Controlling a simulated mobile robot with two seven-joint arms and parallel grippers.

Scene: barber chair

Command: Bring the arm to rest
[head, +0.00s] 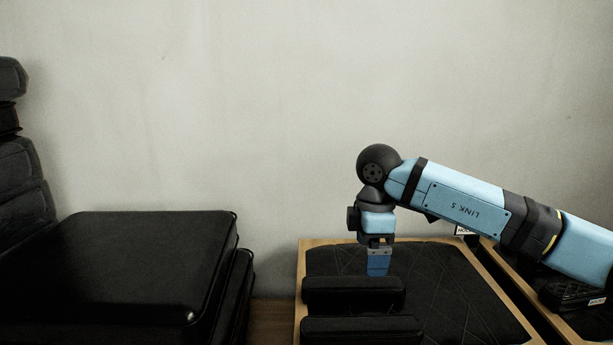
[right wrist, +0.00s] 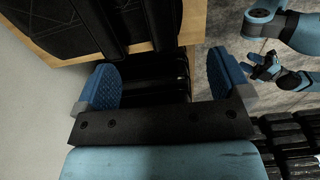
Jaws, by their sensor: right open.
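My right arm (head: 463,208) reaches in from the right in the head view and bends down at the wrist. My right gripper (head: 378,263) points down over a wood-framed tray with a black quilted bed (head: 450,280), behind two black padded bars. In the right wrist view my right gripper (right wrist: 165,82) has its two blue ribbed fingers wide apart with nothing held between them.
The padded bars (head: 353,291) lie on the tray's left part. A black cushion stack (head: 130,265) stands at left, with dark grey padded pieces (head: 18,185) at the far left edge. A second wood-framed tray (head: 515,272) is at right. A bare wall (head: 250,110) stands behind; the space above is clear.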

